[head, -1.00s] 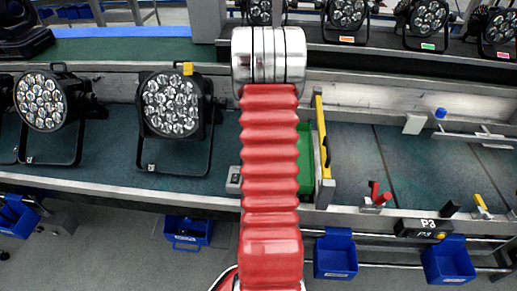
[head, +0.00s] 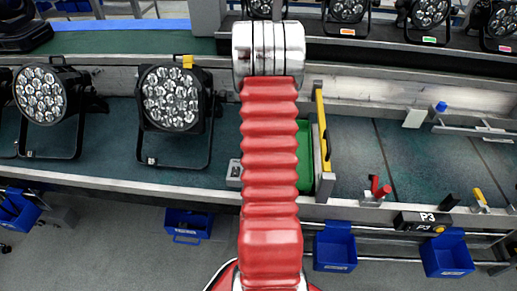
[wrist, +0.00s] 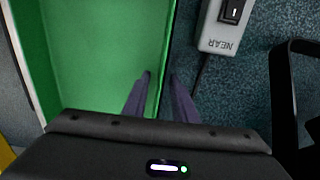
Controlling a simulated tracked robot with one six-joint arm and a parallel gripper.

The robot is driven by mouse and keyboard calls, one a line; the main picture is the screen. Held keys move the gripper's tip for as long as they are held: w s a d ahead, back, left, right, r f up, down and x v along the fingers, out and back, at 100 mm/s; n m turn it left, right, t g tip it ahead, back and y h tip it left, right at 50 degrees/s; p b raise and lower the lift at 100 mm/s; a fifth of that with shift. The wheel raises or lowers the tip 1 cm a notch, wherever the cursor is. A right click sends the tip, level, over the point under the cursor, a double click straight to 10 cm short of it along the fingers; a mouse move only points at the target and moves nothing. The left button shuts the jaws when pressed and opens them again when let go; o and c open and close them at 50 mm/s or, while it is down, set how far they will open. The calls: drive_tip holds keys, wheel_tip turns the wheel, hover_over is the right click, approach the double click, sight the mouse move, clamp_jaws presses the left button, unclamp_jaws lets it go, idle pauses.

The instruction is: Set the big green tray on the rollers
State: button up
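The big green tray (head: 304,160) lies on the dark teal belt, mostly hidden behind my red arm in the head view. In the wrist view the tray (wrist: 100,45) fills the upper left, and its floor looks empty. My gripper (wrist: 160,76) is at the tray's right wall, one finger on the inner side and one on the outer. A gap shows between the fingertips, so it looks open. I cannot tell whether either finger touches the wall. My gripper is hidden in the head view. I cannot make out rollers in either view.
A grey switch box (wrist: 225,25) marked NEAR stands just right of the tray in the wrist view. A par can (head: 170,98) stands left of my arm. A yellow-edged upright (head: 323,130) stands right of the tray. Bare belt (head: 350,150) lies beyond it.

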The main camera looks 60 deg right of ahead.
wheel_tip(320, 180, up, 14)
drive_tip(key=shift+f, duration=0.15)
idle(0.7)
idle(0.5)
drive_tip(key=s+a+r+n+t, duration=0.1)
drive_tip(key=a+r+n, duration=0.3)
drive_tip(key=a, duration=1.1)
drive_tip(key=s+a+r+n+t, duration=0.1)
drive_tip(key=a+r+n, duration=0.3)
drive_tip(key=a, duration=1.2)
drive_tip(key=s+a+r+n+t, duration=0.1)
drive_tip(key=a+r+n+t, duration=0.2)
drive_tip(key=a, duration=1.3)
wheel_tip(320, 180, up, 3)
drive_tip(key=shift+s+f+n+t, duration=0.15)
drive_tip(key=shift+s+n+t, duration=0.2)
drive_tip(key=shift+n, duration=0.45)
